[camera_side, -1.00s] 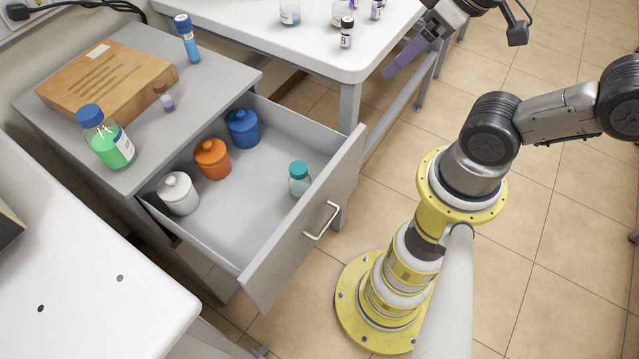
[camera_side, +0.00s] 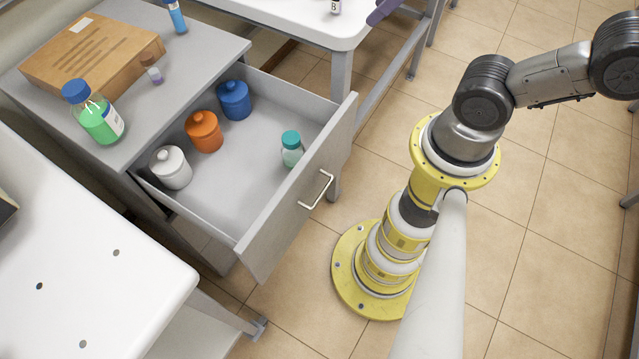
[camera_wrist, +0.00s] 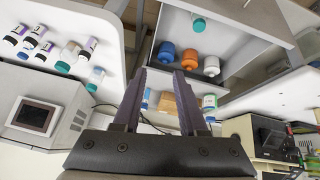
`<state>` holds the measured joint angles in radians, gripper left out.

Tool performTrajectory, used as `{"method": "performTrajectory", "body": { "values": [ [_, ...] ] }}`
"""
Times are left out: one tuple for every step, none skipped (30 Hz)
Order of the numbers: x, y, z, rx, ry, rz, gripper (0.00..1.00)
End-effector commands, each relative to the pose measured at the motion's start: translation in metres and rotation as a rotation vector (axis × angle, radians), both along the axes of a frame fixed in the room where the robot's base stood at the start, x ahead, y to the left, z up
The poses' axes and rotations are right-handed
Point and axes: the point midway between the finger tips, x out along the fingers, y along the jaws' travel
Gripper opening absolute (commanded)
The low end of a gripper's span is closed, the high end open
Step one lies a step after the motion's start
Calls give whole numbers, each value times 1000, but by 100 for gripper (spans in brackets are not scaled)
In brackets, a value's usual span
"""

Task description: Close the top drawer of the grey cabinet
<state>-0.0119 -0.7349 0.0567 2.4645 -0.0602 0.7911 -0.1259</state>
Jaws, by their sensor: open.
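The grey cabinet (camera_side: 130,150) stands at the left in the side view, with its top drawer (camera_side: 245,178) pulled well out. The drawer front has a metal handle (camera_side: 318,190) facing my base. Inside are a white pot (camera_side: 171,168), an orange pot (camera_side: 204,132), a blue pot (camera_side: 234,100) and a teal-capped jar (camera_side: 292,150). My gripper (camera_wrist: 160,80) is open and empty in the wrist view. In the side view only a purple finger (camera_side: 382,11) shows at the top edge, apart from the drawer. The open drawer (camera_wrist: 215,28) also shows in the wrist view.
A cardboard box (camera_side: 90,58), a green bottle (camera_side: 98,115), a small vial (camera_side: 154,72) and a blue tube (camera_side: 176,16) stand on the cabinet top. A white table (camera_side: 300,22) is behind, another (camera_side: 80,250) at lower left.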

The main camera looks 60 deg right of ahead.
Motion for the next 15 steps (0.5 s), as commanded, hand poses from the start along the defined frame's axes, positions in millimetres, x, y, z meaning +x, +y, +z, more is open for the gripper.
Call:
{"method": "performTrajectory", "body": {
  "values": [
    [10, 4, -8, -38, 19, 70, 42],
    [16, 8, -12, -64, 26, 118, 42],
    [23, 14, -19, -95, 39, 185, 42],
    [28, 19, -24, -117, 49, 234, 42],
    [32, 24, -30, -138, 58, 282, 42],
    [37, 32, -37, -165, 71, 349, 42],
    [41, 39, -44, -184, 85, 402, 42],
    [43, 47, -52, -204, 96, 455, 42],
    [46, 57, -62, -232, 113, 532, 42],
    [47, 66, -71, -252, 126, 591, 42],
    [48, 76, -80, -273, 142, 655, 42],
    [46, 89, -94, -300, 162, 739, 42],
    [44, 99, -104, -321, 178, 804, 42],
    [41, 108, -114, -340, 194, 866, 42],
    [35, 120, -128, -366, 215, 946, 42]
  ]
}}
